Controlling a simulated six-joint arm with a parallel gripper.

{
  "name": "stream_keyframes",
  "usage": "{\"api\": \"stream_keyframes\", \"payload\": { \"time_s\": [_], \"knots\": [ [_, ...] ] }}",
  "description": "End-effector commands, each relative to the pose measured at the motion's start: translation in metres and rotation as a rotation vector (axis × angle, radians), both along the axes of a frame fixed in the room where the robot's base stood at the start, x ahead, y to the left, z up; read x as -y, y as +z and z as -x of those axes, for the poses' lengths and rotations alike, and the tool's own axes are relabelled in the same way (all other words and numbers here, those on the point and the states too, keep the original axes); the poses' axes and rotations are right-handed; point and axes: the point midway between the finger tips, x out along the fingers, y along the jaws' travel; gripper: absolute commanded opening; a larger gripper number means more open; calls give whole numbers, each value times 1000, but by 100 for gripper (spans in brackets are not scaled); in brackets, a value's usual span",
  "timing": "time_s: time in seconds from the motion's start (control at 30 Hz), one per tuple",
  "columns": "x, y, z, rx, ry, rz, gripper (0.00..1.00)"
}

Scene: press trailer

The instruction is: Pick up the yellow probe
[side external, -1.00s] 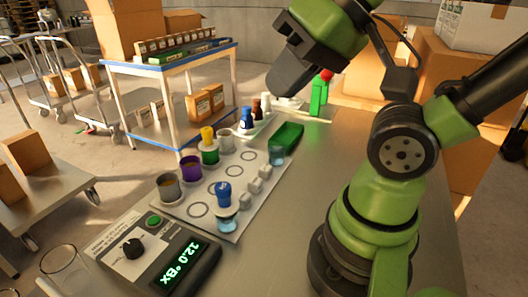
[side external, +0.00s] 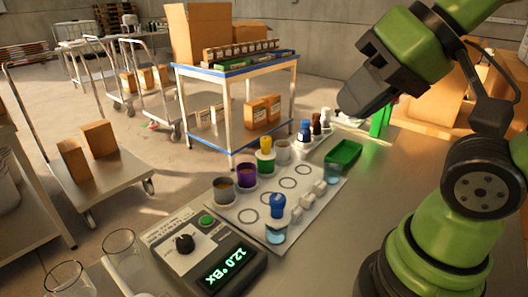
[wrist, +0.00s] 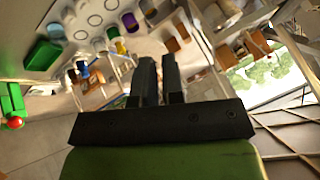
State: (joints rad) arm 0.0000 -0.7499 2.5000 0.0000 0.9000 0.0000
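The yellow probe (side external: 266,143) stands upright in a green cup (side external: 265,163) on the white mat, with its yellow head showing above the rim and its lower part hidden. In the wrist view the yellow head (wrist: 120,47) shows small, left of the fingertips. My gripper (side external: 350,106) hangs in the air well above the table, to the right of the probe and apart from it. Its two dark fingers (wrist: 158,62) point forward in the wrist view, with a narrow gap between them. Nothing shows between them.
A blue-topped probe (side external: 278,206) stands in a glass in front. A meter (side external: 208,253) sits at the near end; a green tray (side external: 344,153) lies behind right.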

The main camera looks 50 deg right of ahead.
Motion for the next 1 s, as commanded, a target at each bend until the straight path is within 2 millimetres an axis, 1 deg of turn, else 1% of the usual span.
{"api": "stream_keyframes", "payload": {
  "time_s": [0.03,0.07,0.1,0.17,0.2,0.23,0.47,0.57,0.67,0.77,0.9,0.97,1.0],
  "knots": [
    [0,0,0,0,0,0,21],
    [0,0,0,0,0,0,28],
    [0,0,0,0,0,0,37],
    [0,0,0,0,0,0,51],
    [0,0,0,0,0,0,60],
    [0,0,0,0,0,0,63],
    [0,0,0,0,-1,-1,63],
    [1,3,-5,-14,-33,-18,63],
    [5,10,-21,-63,-142,-76,63],
    [14,19,-50,-138,-338,-175,63],
    [34,23,-100,-249,-679,-330,63],
    [44,20,-122,-292,-832,-395,63],
    [52,16,-136,-317,-935,-436,63]
  ]
}}
